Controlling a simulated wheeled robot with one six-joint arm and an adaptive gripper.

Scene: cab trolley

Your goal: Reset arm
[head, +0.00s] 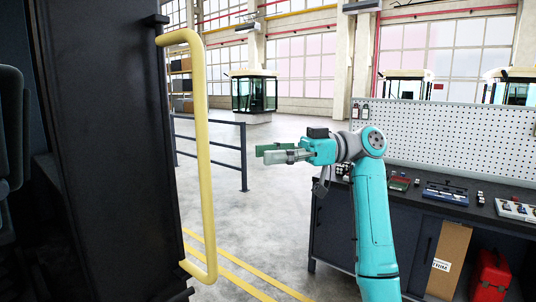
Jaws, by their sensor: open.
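My arm (372,215) shows in the head view, teal with grey joints, rising from the bottom right and bending left at its top. My gripper (270,154) points left, roughly level, in free air over the floor. Its jaws are open and I see nothing held between them. It is to the right of the yellow handrail (205,150) and apart from it.
A dark cab body (105,150) fills the left, carrying the handrail. A workbench (335,228) with pegboard (460,145) and small items stands at right, partly behind my arm. A dark railing (243,160) stands beyond. Floor between cab and bench is clear.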

